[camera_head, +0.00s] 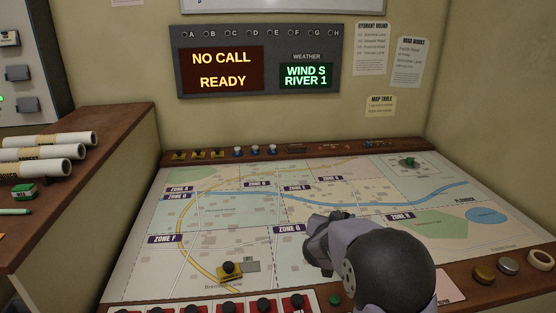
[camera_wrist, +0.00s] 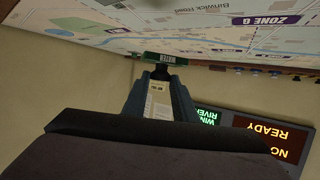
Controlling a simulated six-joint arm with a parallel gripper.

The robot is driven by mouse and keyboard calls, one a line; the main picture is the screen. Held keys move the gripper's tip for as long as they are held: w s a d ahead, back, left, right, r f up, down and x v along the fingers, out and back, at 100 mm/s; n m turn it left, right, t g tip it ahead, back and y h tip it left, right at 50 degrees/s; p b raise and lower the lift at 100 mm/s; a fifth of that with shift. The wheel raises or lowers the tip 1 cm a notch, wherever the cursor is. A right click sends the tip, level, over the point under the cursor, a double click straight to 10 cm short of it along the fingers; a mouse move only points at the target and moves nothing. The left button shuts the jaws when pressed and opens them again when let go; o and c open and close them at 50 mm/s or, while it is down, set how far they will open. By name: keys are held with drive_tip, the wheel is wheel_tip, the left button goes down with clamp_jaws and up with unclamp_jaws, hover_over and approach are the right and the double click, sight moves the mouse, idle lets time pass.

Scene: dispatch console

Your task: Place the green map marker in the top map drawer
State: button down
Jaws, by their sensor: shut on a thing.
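The green map marker (camera_wrist: 166,59) shows in the wrist view as a green base with a white-lettered label and a dark knob. My gripper (camera_wrist: 162,76) is shut on the knob, and the base sits just beyond the fingertips. In the head view my gripper (camera_head: 316,240) is over the map near Zone G, and my wrist hides the marker there. I cannot tell the marker's gap from the map. The top map drawer is not seen in either view.
A yellow marker (camera_head: 230,270) stands on the map table (camera_head: 150,255) left of my gripper. A small green piece (camera_head: 409,162) is at the map's far right. Red markers (camera_head: 264,306) line the front edge. A wooden cabinet (camera_head: 105,170) with paper rolls (camera_head: 45,153) stands left.

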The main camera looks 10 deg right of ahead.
wheel_tip(320, 180, up, 6)
drive_tip(key=p, duration=0.4)
drive_tip(key=shift+f+p, duration=0.25)
drive_tip(key=shift+p, duration=0.15)
drive_tip(key=shift+f, duration=0.1)
wheel_tip(320, 180, down, 6)
drive_tip(key=b, duration=0.5)
drive_tip(key=shift+f, duration=0.1)
drive_tip(key=shift+f+b, duration=0.35)
drive_tip(key=shift+f, duration=4.55)
drive_tip(key=shift+f, duration=0.1)
drive_tip(key=c, duration=1.8)
unclamp_jaws()
drive_tip(key=shift+f, duration=0.1)
drive_tip(key=shift+c, duration=0.2)
drive_tip(key=o, duration=0.4)
